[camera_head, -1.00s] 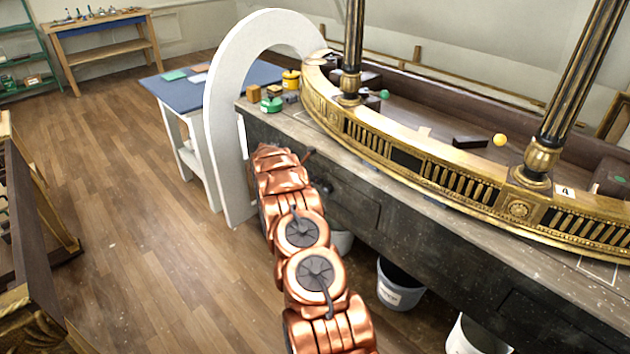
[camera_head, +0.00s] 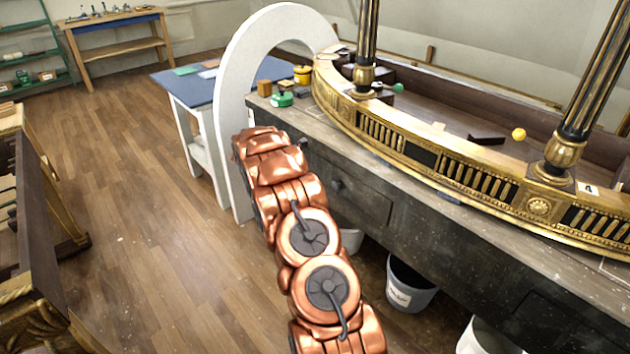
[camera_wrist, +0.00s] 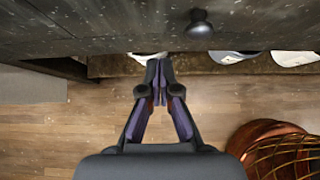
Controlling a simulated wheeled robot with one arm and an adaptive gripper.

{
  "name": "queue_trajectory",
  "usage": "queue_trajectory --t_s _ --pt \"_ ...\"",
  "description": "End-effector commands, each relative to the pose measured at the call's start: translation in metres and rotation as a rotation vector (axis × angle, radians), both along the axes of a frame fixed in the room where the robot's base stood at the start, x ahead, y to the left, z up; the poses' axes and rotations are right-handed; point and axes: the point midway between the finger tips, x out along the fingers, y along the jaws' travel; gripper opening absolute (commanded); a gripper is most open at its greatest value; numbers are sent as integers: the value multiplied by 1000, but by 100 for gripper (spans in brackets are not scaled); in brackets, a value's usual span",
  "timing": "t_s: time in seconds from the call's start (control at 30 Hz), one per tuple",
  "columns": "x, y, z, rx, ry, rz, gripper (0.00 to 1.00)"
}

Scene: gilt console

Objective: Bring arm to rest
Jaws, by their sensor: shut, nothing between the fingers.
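My copper arm (camera_head: 305,235) reaches up from the bottom of the head view, folded beside the front of the workbench (camera_head: 400,205). Its end hides my gripper in that view. In the wrist view my gripper (camera_wrist: 160,65) is shut, its two dark fingers meeting at the tips with nothing held. Below the bench's wooden front, with its dark round knob (camera_wrist: 199,24), the fingers point over the wooden floor (camera_wrist: 85,115). A rounded copper part of mine shows at the lower right.
A gilt console rail (camera_head: 440,165) with dark columns stands on the bench. A white arch (camera_head: 235,80) stands close beyond my arm, before a blue-topped table (camera_head: 185,90). Buckets (camera_head: 408,285) stand under the bench. Dark furniture (camera_head: 50,210) is at left; floor between is clear.

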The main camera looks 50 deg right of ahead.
Motion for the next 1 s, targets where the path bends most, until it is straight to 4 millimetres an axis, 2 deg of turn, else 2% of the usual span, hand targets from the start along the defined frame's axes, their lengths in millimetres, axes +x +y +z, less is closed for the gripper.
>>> queue_trajectory --t_s 0.1,0.3,0.77,0.87,1.0 --pt "3 13 13 -2 -4 3 0" --pt "3 27 24 1 -3 2 0" --pt "2 36 34 5 -13 -10 0" --pt "-3 48 48 16 -46 -44 0" --pt "-18 75 74 46 -115 -123 0"
